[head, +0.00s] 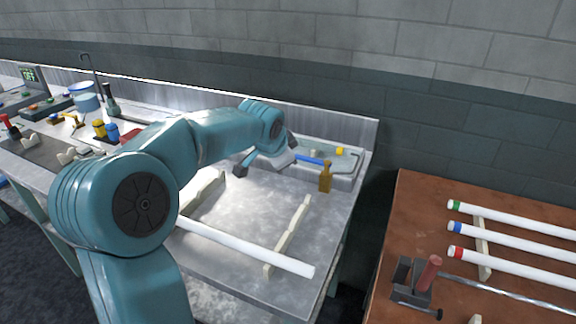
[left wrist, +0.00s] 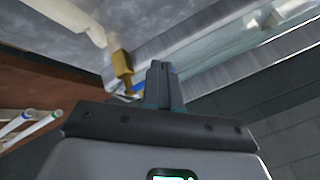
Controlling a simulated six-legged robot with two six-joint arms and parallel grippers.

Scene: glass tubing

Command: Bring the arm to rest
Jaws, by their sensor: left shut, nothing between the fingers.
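My left arm comes in from the left in the head view and reaches over the metal bench (head: 232,213). Its gripper (head: 240,170) is above the bench, near the shallow tray at the back. In the left wrist view the two dark fingers (left wrist: 162,78) lie together, shut, with nothing between them. My right gripper is in neither view.
A white tube (head: 250,248) lies across two pale notched supports on the bench. The tray (head: 345,182) has a blue piece at its front. A brown table (head: 405,235) at right bears tubes with coloured ends and a dark fixture. Bottles and tools crowd the far left.

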